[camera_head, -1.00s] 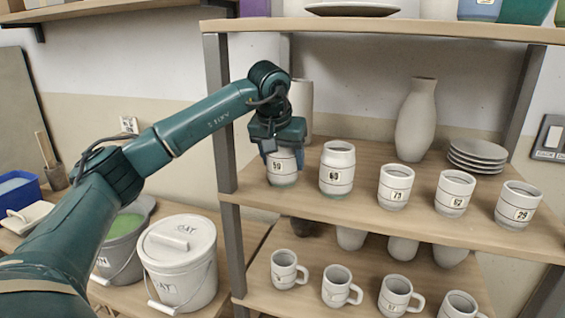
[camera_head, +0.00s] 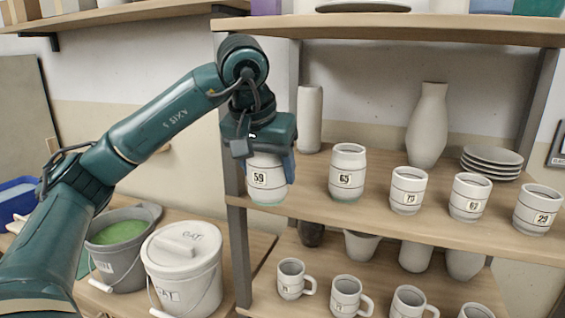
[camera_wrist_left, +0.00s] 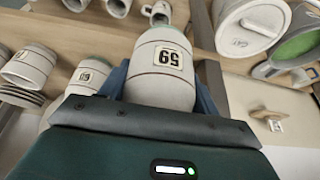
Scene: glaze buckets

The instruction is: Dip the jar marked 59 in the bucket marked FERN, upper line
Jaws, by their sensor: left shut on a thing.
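The jar marked 59 (camera_head: 267,181) is white with dark lines and a pale green band at its base. My left gripper (camera_head: 264,150) is shut on its upper part and holds it upright at the front left of the middle shelf. The jar also shows in the left wrist view (camera_wrist_left: 162,75), between the fingers. An open bucket of green glaze (camera_head: 118,232) stands lower left on the bench; its label is unreadable. It shows at the upper right of the wrist view (camera_wrist_left: 298,46). My right gripper is not in view.
A lidded bucket marked OAT (camera_head: 183,262) stands beside the green one. Several numbered jars, a tall vase (camera_head: 428,125) and stacked plates (camera_head: 491,160) share the shelf. Mugs (camera_head: 291,278) stand below. A shelf upright (camera_head: 236,225) is close left of the held jar.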

